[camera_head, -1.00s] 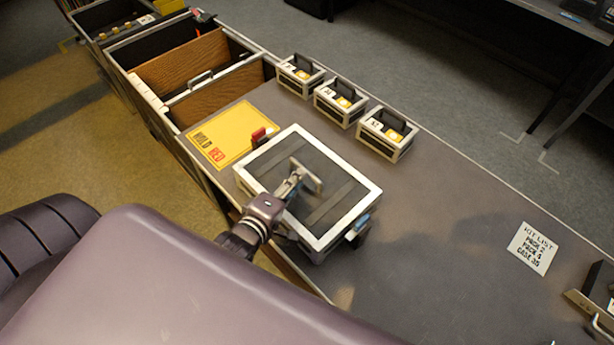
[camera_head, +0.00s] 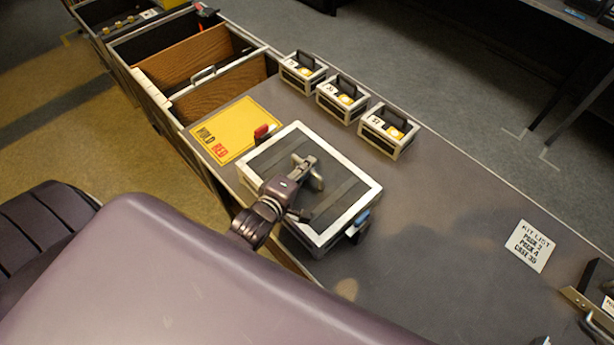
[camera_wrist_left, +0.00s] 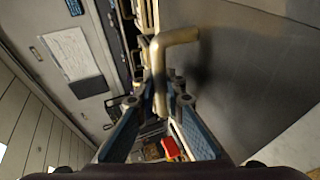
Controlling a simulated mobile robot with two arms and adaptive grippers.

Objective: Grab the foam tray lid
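A flat square lid with a white rim and dark striped top (camera_head: 348,208) lies on a box in the middle of the bench in the head view. I take it for the foam tray lid. My left gripper (camera_head: 312,174) is over the lid's middle and hides part of it. In the left wrist view, the fingers (camera_wrist_left: 158,101) stand apart with a bent tan metal bar handle (camera_wrist_left: 178,36) between their tips. A gap shows beside the bar, so the fingers are not closed on it. My right gripper is not in view.
A yellow sheet (camera_head: 240,125) and a red item (camera_head: 263,131) are beside the lid. Three small handled cases (camera_head: 388,129) line the far edge. An open bin with wooden dividers (camera_head: 185,62) is at the back left. A kit list card (camera_head: 530,246) lies right; bench between is clear.

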